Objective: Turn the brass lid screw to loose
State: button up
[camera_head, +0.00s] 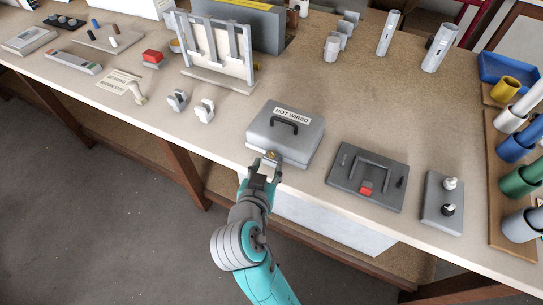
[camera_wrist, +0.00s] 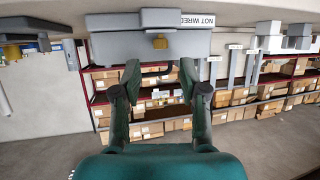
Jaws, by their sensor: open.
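The grey box (camera_head: 285,135) marked "NOT WIRED" stands at the front edge of the workbench, with a dark handle on its lid. The small brass lid screw (camera_head: 271,154) is on its front side. In the wrist view the brass screw (camera_wrist: 160,42) shows near the top, on the box's grey face (camera_wrist: 120,45). My gripper (camera_head: 265,172) is just in front of the box, close to the screw. In the wrist view my gripper (camera_wrist: 160,80) is open, its two fingers apart with nothing between them. The screw lines up between the fingers but appears beyond their tips; contact is not visible.
A dark plate (camera_head: 369,190) with a handle and red block lies right of the box, then a grey switch plate (camera_head: 441,214). Two small switches (camera_head: 204,110) stand to the left. A white rack (camera_head: 215,55) stands behind. The bench behind the box is fairly clear.

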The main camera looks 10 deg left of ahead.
aim_at(272, 154)
jog(key=shift+x, duration=2.55)
grip_shut()
